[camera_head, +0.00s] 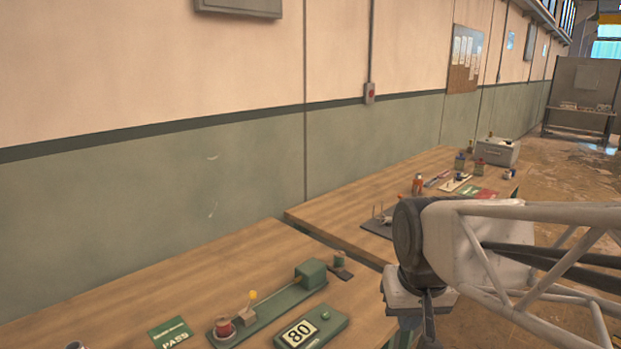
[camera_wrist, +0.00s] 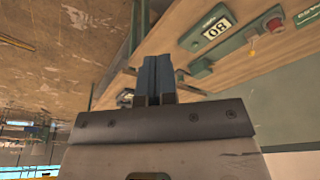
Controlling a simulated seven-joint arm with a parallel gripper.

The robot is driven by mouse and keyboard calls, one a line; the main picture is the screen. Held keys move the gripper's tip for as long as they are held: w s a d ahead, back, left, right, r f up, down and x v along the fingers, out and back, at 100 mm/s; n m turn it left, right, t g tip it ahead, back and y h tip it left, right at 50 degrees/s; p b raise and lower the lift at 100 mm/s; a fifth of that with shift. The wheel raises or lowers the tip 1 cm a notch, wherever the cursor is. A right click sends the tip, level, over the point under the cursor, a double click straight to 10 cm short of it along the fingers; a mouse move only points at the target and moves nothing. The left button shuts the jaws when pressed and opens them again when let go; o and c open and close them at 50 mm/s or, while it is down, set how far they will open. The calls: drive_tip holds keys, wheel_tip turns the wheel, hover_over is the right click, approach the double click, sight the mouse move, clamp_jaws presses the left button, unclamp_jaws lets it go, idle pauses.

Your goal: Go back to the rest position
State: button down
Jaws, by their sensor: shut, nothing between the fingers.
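My gripper (camera_wrist: 157,75) shows in the wrist view with its two dark fingers together and nothing between them. In the head view my gripper (camera_head: 428,318) hangs below the wrist, pointing down near the front edge of the tables, its tips close to the bottom of the picture. It looks apart from the things on the near wooden table (camera_head: 120,305). The wrist view is turned, with the table at the upper right and the floor at the left.
The near table holds a green base with a red spool (camera_head: 223,328), a green box marked 80 (camera_head: 310,329) and a green PASS card (camera_head: 171,333). The far table (camera_head: 335,212) bears tools, small bottles and a grey box (camera_head: 497,152). A wall (camera_head: 200,190) stands behind.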

drive_tip(key=s+d+f, duration=0.2)
drive_tip(key=s+d, duration=0.1)
drive_tip(key=s, duration=0.4)
drive_tip(key=shift+s+f, duration=0.2)
drive_tip(key=shift+s, duration=0.1)
